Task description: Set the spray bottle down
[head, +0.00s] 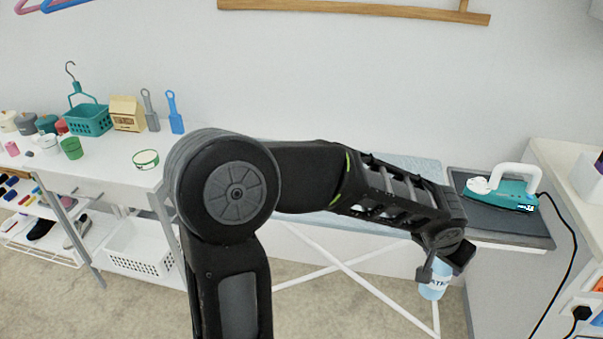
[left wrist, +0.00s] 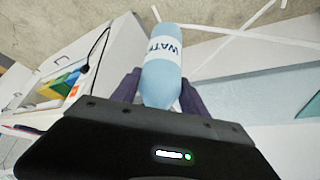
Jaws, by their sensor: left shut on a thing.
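The spray bottle (head: 433,288) is pale blue with a white label reading "WAT…". My left gripper (head: 441,262) is shut on it and holds it in front of the ironing board, above the floor. In the left wrist view the bottle (left wrist: 163,70) sits between the two dark fingers of the gripper (left wrist: 160,92). Its top is hidden by the gripper in the head view. My right gripper is in neither view.
The ironing board (head: 412,167) ends at a dark pad (head: 535,232) bearing a teal iron (head: 503,188) with a black cord. A white counter (head: 565,165) stands at right. A white table (head: 105,170) with small containers and a teal basket (head: 88,119) stands at left.

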